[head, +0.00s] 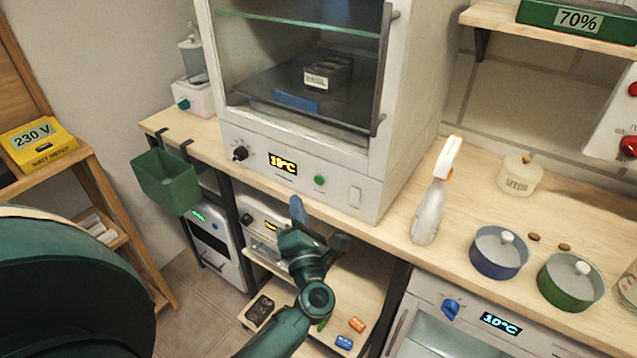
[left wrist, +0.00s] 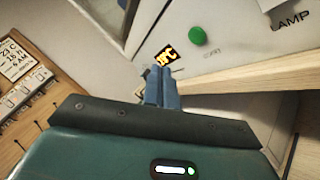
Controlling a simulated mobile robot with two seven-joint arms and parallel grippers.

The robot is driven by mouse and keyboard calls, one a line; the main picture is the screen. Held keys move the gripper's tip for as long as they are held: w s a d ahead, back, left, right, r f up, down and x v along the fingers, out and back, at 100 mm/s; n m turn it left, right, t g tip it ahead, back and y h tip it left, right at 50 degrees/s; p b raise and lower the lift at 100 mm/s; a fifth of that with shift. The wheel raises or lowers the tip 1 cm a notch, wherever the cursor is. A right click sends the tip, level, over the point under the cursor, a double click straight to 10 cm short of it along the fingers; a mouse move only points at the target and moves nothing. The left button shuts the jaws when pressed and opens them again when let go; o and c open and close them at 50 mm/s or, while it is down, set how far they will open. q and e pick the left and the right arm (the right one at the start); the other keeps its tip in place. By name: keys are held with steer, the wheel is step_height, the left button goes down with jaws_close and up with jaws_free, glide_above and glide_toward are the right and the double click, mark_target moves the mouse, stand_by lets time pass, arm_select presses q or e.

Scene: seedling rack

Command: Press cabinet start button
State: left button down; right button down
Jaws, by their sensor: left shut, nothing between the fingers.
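The white cabinet (head: 330,187) stands on the wooden counter with its glass door closed. Its front panel has a black knob (head: 240,153), an orange display (head: 283,164) reading about 18°C, a green round button (head: 319,180) and a pale rocker switch (head: 355,196). My left gripper (head: 297,205) is shut and empty, just below and in front of the panel, left of the green button. In the left wrist view the blue fingertips (left wrist: 161,72) are together below the display, and the green button (left wrist: 197,36) is up and to the right, apart from them. My right gripper is not in view.
A spray bottle (head: 432,200) stands on the counter right of the cabinet, with a blue pot (head: 498,254) and a green pot (head: 570,284) beyond. A green bin (head: 166,182) hangs at the counter's left edge. Shelves with small items are below.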

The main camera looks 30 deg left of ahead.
mark_target(319, 181)
arm_select(q)
steer(key=shift+w+d+b, duration=0.2)
steer(key=shift+w+b, duration=0.5)
steer(key=shift+w, duration=1.85)
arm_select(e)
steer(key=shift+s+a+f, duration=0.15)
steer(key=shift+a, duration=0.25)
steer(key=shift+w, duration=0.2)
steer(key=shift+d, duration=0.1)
arm_select(q)
steer(key=shift+w, duration=0.1)
steer(key=shift+w, duration=0.3)
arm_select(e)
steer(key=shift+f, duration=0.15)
